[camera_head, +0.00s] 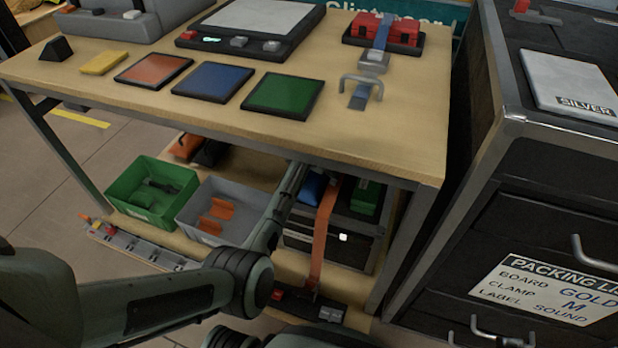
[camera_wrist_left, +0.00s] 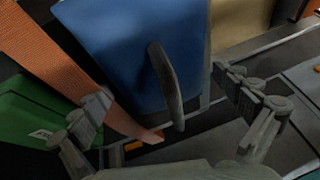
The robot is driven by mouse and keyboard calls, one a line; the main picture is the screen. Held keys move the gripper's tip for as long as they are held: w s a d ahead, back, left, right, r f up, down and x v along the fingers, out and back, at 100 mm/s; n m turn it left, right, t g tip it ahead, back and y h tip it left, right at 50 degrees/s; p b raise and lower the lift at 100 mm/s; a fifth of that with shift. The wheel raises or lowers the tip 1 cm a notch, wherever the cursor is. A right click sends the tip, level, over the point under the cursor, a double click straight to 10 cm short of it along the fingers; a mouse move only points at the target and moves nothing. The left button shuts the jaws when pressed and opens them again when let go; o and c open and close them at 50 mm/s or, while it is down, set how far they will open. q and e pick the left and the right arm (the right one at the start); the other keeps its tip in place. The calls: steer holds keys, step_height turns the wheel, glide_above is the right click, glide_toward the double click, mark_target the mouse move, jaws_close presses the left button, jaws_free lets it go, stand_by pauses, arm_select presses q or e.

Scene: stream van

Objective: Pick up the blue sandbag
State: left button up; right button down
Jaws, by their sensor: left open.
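The blue sandbag (camera_head: 311,187) shows in the head view as a small patch under the table, beside an orange strap; my arm partly hides it. In the left wrist view the blue sandbag (camera_wrist_left: 120,40) is large and close, with a dark grey loop handle (camera_wrist_left: 166,85) standing out from it. My left gripper (camera_wrist_left: 163,86) is open, with one finger on each side of the handle. I cannot tell whether the fingers touch it. In the head view the table edge hides the fingertips. My right gripper is not in view.
The orange strap (camera_head: 323,235) hangs close to the bag. A green object (camera_head: 367,197) lies to its right. The tabletop (camera_head: 400,135) is above my left arm. A green bin (camera_head: 130,207) and grey bin (camera_head: 185,222) stand left. A dark cabinet (camera_head: 560,210) stands right.

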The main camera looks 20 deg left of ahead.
arm_select(q)
steer(key=c, duration=1.6)
steer(key=shift+w+r, duration=0.1)
steer(key=shift+r, duration=0.05)
steer(key=shift+c, duration=0.6)
